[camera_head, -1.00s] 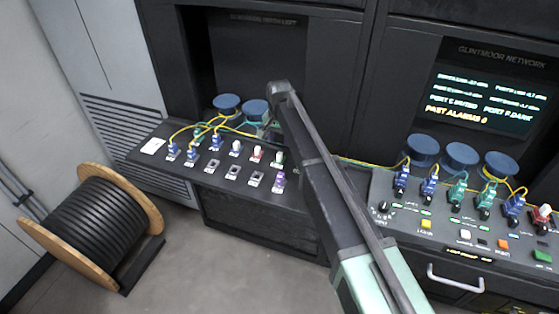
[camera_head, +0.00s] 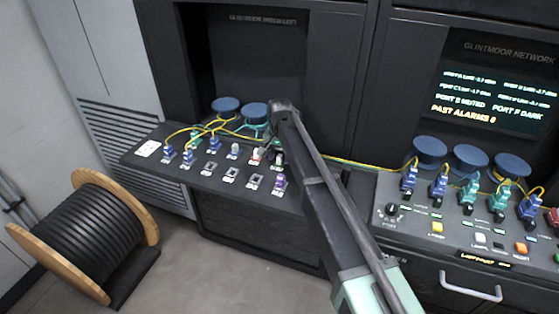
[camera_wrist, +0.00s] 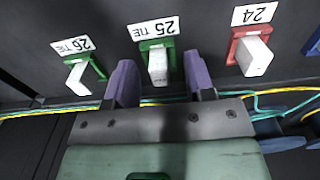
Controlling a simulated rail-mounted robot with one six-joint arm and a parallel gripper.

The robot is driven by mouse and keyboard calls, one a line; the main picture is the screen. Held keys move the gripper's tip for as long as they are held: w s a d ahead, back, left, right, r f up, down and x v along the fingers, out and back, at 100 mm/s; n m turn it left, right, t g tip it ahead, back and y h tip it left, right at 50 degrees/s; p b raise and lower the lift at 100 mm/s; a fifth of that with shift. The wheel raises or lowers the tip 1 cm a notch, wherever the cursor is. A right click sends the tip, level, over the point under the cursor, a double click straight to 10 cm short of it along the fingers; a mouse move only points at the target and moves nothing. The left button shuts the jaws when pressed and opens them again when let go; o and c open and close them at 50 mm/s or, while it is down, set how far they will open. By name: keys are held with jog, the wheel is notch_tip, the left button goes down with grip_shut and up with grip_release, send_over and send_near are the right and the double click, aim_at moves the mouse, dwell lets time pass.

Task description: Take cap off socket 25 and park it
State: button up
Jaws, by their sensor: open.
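Socket 25 (camera_wrist: 150,44) is a green socket under a white label marked 25 in the wrist view. Its white cap (camera_wrist: 158,67) is on it and stands between my two purple fingers. My gripper (camera_wrist: 160,75) is open, one finger on each side of the cap, with a visible gap to both. In the head view the white cap on a green socket (camera_head: 278,157) is near the arm's end, and my fingers are hidden there. No separate parking place is labelled legibly.
Socket 24 (camera_wrist: 248,42), red and white-capped, is to the right; socket 26 (camera_wrist: 85,72), green and white-capped, is to the left. Yellow and teal fibres (camera_wrist: 275,100) run close behind the fingers. A front row holds empty grey holders (camera_head: 232,172) and a purple plug (camera_head: 279,185).

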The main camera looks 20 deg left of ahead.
aim_at(280, 156)
dwell(0.5)
grip_shut()
jog(key=shift+r+p, duration=3.05)
